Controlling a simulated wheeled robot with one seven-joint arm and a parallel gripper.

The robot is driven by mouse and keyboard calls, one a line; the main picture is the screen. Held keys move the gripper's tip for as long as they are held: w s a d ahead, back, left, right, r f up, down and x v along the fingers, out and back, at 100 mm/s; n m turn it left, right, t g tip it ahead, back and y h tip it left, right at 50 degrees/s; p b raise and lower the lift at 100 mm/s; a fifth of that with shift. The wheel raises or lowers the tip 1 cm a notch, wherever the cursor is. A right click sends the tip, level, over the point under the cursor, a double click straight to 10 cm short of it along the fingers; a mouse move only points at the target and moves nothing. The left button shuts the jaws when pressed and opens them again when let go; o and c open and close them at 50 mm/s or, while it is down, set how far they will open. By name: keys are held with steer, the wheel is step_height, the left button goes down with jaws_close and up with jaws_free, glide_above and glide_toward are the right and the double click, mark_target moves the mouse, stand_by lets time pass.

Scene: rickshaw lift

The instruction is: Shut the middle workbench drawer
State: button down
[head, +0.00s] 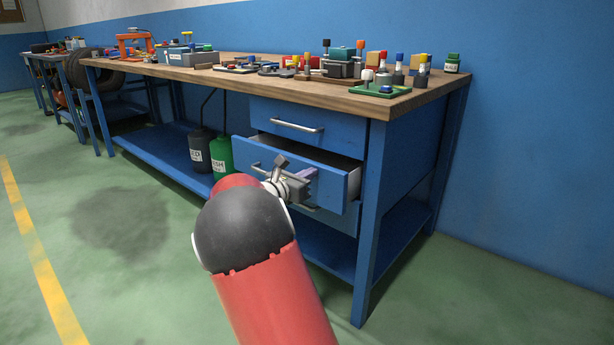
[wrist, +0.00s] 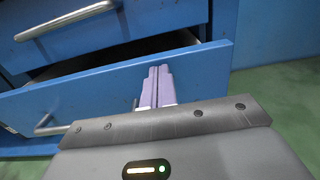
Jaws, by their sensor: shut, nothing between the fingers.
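The middle workbench drawer (head: 338,192) is blue and stands partly open, with its pale inside showing behind the front. In the wrist view its front (wrist: 208,72) slopes across the picture, with a metal handle (wrist: 45,128) at the left. My gripper (head: 311,173) is in front of the drawer's face, right of the handle's middle. In the wrist view the two purple fingers (wrist: 158,70) are together and empty, their tips over the upper part of the drawer front. Whether they touch it I cannot tell. My arm hides part of the drawer's handle and lower front.
The top drawer (head: 318,122) above is shut, and a lower drawer (head: 342,219) shows below. The workbench top (head: 250,78) carries tools and small bottles. Black (head: 201,148) and green (head: 220,155) containers stand on the lower shelf. The green floor at the left is clear.

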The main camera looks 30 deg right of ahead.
steer(key=p+x, duration=0.1)
steer(key=x, duration=0.8)
steer(key=shift+d, duration=0.2)
steer(key=shift+w+r, duration=0.1)
steer(key=shift+r, duration=0.1)
